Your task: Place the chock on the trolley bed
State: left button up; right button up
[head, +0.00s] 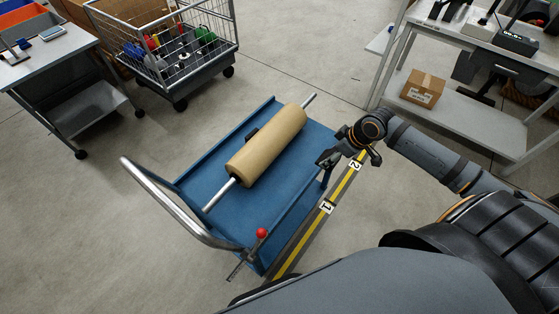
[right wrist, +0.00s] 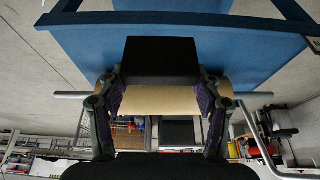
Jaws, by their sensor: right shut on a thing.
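The black chock (right wrist: 162,60) is held between the two fingers of my right gripper in the right wrist view. My right gripper (head: 328,158) is shut on it at the trolley's right edge in the head view, where the chock is small and hard to tell from the dark fingers. The blue trolley bed (head: 266,214) carries a tan roll (head: 268,146) on a metal shaft, lying diagonally. The roll also shows behind the chock in the right wrist view (right wrist: 160,101). A dark block (head: 251,134) sits against the roll's far side. My left gripper is not in view.
The trolley has a tubular handle (head: 158,198) and a red-knobbed lever (head: 262,233). A yellow strip marked 1 and 2 (head: 310,222) runs along its right side. A wire cart (head: 170,70) and a workbench (head: 500,120) stand behind. Bare bed lies on both sides of the roll.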

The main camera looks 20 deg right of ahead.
jog(key=w+a+f+b, duration=0.1)
jog(key=w+a+f, duration=0.1)
jog(key=w+f, duration=0.1)
jog(key=w+a+f, duration=0.3)
jog(key=w, duration=0.1)
jog(key=w+a+f+b, duration=0.1)
jog(key=w+a+f, duration=0.1)
jog(key=w+f, duration=0.1)
jog(key=shift+w+a+f+b, duration=0.15)
jog(key=shift+a+f+b, duration=0.05)
jog(key=shift+a+b, duration=0.1)
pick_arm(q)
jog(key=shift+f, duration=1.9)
pick_arm(e)
jog(key=shift+f, duration=1.55)
jog(key=o, duration=1.4)
jog(key=shift+f, duration=0.15)
jog(key=shift+c, duration=0.2)
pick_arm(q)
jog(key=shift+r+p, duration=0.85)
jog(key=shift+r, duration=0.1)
pick_arm(e)
jog(key=v, duration=1.2)
